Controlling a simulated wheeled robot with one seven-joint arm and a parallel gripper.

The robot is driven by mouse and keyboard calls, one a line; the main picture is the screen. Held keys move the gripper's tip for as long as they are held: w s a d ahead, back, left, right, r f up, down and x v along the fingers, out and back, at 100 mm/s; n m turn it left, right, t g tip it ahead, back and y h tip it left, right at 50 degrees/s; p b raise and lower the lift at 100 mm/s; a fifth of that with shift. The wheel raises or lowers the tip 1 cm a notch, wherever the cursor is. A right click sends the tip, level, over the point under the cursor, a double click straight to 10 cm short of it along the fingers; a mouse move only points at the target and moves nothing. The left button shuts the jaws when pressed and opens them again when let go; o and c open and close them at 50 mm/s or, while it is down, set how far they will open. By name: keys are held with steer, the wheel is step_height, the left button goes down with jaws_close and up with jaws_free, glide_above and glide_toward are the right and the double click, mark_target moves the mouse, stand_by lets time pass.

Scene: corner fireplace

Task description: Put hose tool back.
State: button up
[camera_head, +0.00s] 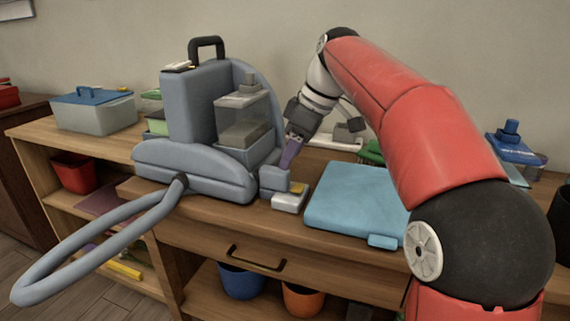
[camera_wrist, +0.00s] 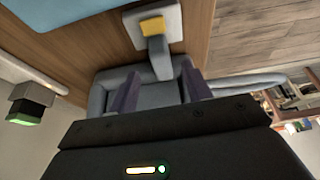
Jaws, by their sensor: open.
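The blue-grey cleaning machine (camera_head: 195,110) stands upright on the wooden cabinet, with a black handle and a clear tank. Its hose (camera_head: 95,232) loops out over the front left edge. A blue-grey block-like piece, seemingly the hose tool (camera_head: 273,180), is at the machine's right side; it also shows in the wrist view (camera_wrist: 158,62). I cannot tell whether it is seated or loose. My gripper (camera_head: 289,158) is open just above this piece, pointing down. In the wrist view its purple fingers (camera_wrist: 160,80) stand on either side of blue-grey surface; contact is unclear.
A small white block with a yellow top (camera_head: 291,197) lies beside the piece. A flat blue case (camera_head: 355,201) lies to the right. A lidded container (camera_head: 95,110) stands at the left. Green and white items (camera_head: 370,152) lie behind my arm.

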steer(key=w+p+v, duration=0.1)
steer(key=v, duration=0.5)
steer(key=s+d+f+m+t+h, duration=0.1)
steer(key=s+d+f+m, duration=0.25)
steer(key=s, duration=0.35)
steer(key=s+d+f+m+t+h, duration=0.1)
steer(key=s+d+f+m, duration=0.1)
steer(key=s+f+m, duration=0.3)
steer(key=s+d+f+m+t+h, duration=0.1)
steer(key=s+d+f+m, duration=0.1)
steer(key=s+f, duration=0.4)
steer(key=s+d+f+m+t+h, duration=0.1)
steer(key=s+d+f+m, duration=0.2)
steer(key=s+f, duration=0.3)
steer(key=shift+s+d+f, duration=0.25)
steer(key=shift+s+d, duration=0.25)
steer(key=shift+s, duration=0.6)
